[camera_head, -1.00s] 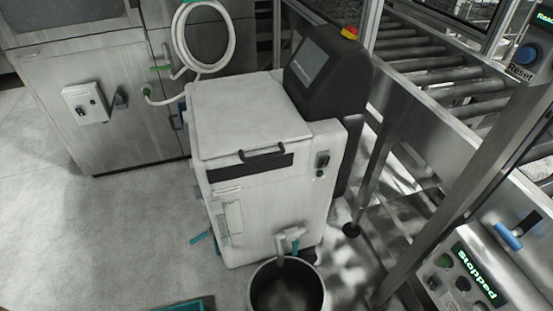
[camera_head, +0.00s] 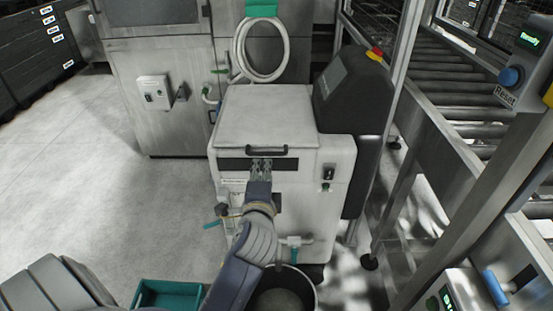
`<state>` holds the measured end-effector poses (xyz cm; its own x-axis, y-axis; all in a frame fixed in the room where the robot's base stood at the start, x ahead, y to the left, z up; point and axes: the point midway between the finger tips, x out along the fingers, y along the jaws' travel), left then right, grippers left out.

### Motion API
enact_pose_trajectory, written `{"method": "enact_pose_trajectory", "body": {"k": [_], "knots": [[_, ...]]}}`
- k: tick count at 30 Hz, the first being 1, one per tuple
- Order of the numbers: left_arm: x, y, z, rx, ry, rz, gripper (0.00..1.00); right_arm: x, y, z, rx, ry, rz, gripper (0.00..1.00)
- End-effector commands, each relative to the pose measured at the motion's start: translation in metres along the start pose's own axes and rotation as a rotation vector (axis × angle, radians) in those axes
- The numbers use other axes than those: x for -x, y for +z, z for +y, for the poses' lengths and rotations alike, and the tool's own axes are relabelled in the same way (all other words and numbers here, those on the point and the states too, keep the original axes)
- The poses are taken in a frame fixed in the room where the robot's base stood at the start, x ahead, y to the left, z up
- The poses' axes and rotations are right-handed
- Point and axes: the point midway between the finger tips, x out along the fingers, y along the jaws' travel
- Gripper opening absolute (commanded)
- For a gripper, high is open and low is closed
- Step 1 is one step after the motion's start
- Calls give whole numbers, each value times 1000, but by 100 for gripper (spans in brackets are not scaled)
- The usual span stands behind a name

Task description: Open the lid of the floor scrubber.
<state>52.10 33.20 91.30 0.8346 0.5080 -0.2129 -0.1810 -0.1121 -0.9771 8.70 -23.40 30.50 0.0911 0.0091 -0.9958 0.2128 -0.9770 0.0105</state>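The floor scrubber (camera_head: 327,211) is a white box-shaped machine with a dark console at its back right. Its flat white lid (camera_head: 265,112) lies shut on top, with a dark bar handle (camera_head: 281,149) at the front edge. My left gripper (camera_head: 261,163) is in front of the machine, just below the left part of the handle, with its fingers pointing at the dark front strip. The fingers look apart with nothing between them; I cannot tell whether they touch the machine. My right gripper is out of view.
A dark round bucket (camera_head: 311,290) stands under the scrubber's drain tap. A teal crate (camera_head: 170,292) is on the floor at the lower left. A coiled hose (camera_head: 240,48) hangs behind the lid. A metal roller conveyor (camera_head: 431,115) runs along the right. The left floor is clear.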

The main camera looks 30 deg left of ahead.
Motion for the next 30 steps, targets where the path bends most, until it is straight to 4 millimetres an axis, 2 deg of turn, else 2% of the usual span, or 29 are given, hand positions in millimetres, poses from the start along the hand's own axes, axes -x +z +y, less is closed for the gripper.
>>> {"method": "enact_pose_trajectory", "body": {"k": [5,18,24,30], "knots": [[-12,2,-6,-4,-10,-7,31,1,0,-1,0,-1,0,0],[-87,2,-5,-2,-8,-4,31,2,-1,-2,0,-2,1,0],[-104,2,-5,-1,-8,-4,31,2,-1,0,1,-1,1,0],[-107,2,-5,-1,-8,-3,31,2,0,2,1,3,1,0]]}}
